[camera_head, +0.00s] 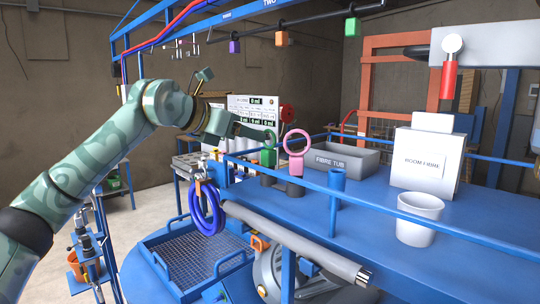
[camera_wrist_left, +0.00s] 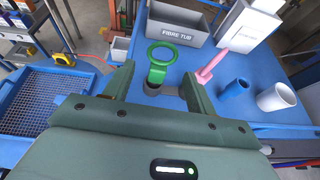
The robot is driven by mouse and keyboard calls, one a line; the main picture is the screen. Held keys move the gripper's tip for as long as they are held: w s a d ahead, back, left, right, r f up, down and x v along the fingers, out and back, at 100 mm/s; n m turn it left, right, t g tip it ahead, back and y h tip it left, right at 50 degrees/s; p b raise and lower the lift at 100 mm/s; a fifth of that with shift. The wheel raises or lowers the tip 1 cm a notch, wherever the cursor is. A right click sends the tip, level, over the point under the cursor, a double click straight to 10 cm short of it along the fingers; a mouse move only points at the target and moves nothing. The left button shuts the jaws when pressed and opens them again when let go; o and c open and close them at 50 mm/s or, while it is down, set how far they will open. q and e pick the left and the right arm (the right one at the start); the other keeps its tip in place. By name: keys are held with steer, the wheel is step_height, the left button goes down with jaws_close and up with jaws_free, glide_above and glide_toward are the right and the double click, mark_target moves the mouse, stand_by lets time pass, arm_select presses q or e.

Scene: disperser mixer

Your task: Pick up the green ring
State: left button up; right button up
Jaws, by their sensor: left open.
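The green ring (camera_head: 268,148) stands upright on a short stem in a dark holder on the blue platform, just left of a pink ring. In the left wrist view the green ring (camera_wrist_left: 161,53) shows as a hoop with its stem below, between and beyond my two fingers. My left gripper (camera_head: 245,130) is at the green ring's left side in the head view, its tip close to the ring. In the left wrist view my left gripper (camera_wrist_left: 160,85) is open, one finger on each side of the stem. I cannot tell whether either finger touches it. My right gripper is not in view.
The pink ring (camera_head: 296,142) stands close beside the green one. A grey fibre tub (camera_head: 343,159), a blue cup (camera_head: 336,180), a white bucket (camera_head: 418,216) and a white box (camera_head: 425,165) are on the platform (camera_head: 380,205). A blue rail (camera_head: 400,205) runs along its front.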

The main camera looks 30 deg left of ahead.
mark_target(267, 142)
arm_select(q)
steer(key=x, duration=0.3)
steer(key=shift+w+d, duration=0.1)
steer(key=shift+d, duration=0.05)
steer(key=x, duration=0.2)
steer(key=p+x, duration=0.1)
steer(key=x, duration=0.3)
steer(key=shift+f, duration=0.3)
steer(key=c, duration=0.8)
